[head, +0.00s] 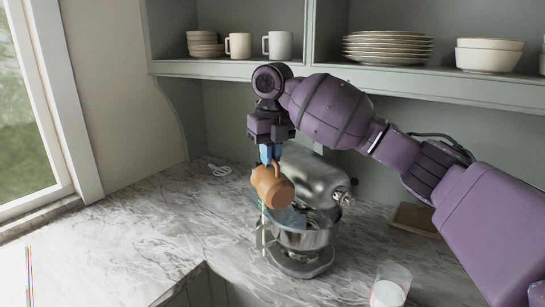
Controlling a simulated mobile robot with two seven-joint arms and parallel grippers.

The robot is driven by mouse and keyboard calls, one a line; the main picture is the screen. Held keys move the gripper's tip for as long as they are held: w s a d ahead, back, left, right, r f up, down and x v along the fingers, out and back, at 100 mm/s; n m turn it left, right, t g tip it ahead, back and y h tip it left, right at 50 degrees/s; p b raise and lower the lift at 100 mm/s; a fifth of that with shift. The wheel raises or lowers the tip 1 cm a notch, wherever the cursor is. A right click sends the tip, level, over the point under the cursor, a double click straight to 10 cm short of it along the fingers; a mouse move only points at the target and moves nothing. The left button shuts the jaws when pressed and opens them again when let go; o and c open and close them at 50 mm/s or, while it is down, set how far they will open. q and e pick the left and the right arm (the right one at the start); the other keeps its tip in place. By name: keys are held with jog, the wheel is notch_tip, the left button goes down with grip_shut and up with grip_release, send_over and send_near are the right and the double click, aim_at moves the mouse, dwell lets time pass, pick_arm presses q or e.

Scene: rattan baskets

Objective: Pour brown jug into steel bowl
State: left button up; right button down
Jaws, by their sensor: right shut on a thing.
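The brown jug (269,184) hangs from my right gripper (269,155), which is shut on it. The jug is tilted, above the left part of the steel bowl (305,236). The bowl sits in a stand mixer (318,176) on the marble counter, and the mixer head covers part of it. The inside of the bowl is mostly hidden, and I cannot tell whether anything is flowing from the jug. My left gripper is not in view.
A shelf (380,76) above the counter carries mugs, plates and bowls. A clear glass (390,285) stands at the front right. A brown board (415,219) lies behind it.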

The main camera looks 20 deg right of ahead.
jog(key=w+g, duration=0.1)
jog(key=w+r+g, duration=0.1)
jog(key=w+g, duration=0.1)
jog(key=w+a+g, duration=0.1)
jog(key=w+g, duration=0.1)
jog(key=shift+w+r+h, duration=0.15)
jog(key=shift+h, duration=0.25)
dwell(0.7)
jog(key=shift+w+d+r, duration=0.1)
jog(key=shift+w+r, duration=0.05)
jog(key=shift+r, duration=0.05)
jog(key=shift+s+f, duration=0.15)
jog(key=shift+s, duration=0.05)
dwell(2.2)
jog(key=shift+s+d+r+t+y, duration=0.15)
jog(key=shift+s+r+t, duration=0.1)
jog(key=shift+s+t, duration=0.5)
jog(key=shift+s+r+t+y, duration=0.1)
jog(key=shift+s+r+t, duration=0.2)
jog(key=shift+t, duration=0.75)
jog(key=shift+s+d+r+t+y, duration=0.15)
jog(key=shift+s+r+t, duration=0.1)
jog(key=shift+s+t, duration=0.5)
jog(key=shift+w, duration=0.2)
